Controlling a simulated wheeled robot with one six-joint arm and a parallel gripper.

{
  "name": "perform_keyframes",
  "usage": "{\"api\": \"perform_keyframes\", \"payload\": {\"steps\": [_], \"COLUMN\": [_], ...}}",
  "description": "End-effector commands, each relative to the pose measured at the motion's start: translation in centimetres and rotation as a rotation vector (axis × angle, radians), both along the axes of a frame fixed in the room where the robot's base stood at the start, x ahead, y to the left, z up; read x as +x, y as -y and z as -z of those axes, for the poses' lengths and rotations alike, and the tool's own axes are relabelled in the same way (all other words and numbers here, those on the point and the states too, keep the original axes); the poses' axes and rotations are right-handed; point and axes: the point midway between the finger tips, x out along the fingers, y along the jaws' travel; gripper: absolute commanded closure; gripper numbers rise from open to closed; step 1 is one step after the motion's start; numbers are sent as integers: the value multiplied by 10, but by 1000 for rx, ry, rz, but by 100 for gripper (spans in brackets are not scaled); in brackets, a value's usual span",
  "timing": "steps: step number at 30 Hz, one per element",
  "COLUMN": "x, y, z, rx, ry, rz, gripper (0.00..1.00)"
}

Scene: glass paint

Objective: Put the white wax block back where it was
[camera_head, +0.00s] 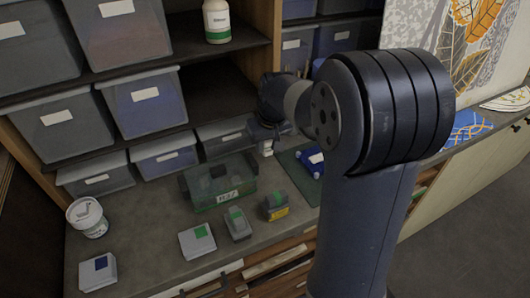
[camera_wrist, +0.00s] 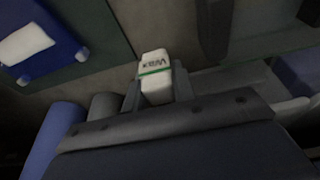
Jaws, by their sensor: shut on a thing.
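The white wax block (camera_wrist: 155,78) has a green band and dark lettering that reads like "Wax". It sits between the two fingers of my gripper (camera_wrist: 157,90), which is shut on it. In the head view my gripper (camera_head: 267,135) is near the back of the bench, in front of the shelf bins, and a small white part of the block (camera_head: 266,149) shows below it. The arm hides much of the area to the right. I cannot tell whether the block touches any surface.
A green-tinted clear box (camera_head: 228,203) stands on the bench with several small blocks in front, including a white one with a green patch (camera_head: 197,241). A white tub (camera_head: 87,217) stands at left. A blue object (camera_head: 311,157) lies on a green mat (camera_head: 294,168).

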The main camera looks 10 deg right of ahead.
Motion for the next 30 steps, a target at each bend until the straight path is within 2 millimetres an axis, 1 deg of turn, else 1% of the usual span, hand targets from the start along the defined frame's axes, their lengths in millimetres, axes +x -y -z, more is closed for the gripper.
{"api": "perform_keyframes", "payload": {"steps": [3, 7, 15, 19, 20, 27, 30], "x": [-1, -1, 0, 0, 0, 0, 0], "y": [0, 0, 0, 0, 0, 0, 0], "z": [18, 32, 34, 39, 38, 37, 37], "rx": [0, 0, 0, 0, 0, 0, -1], "ry": [-5, -3, 0, -1, -1, -1, -1], "rz": [0, 0, 0, 0, 0, 0, 0], "gripper": [98, 98, 98, 98, 73, 54, 53]}}
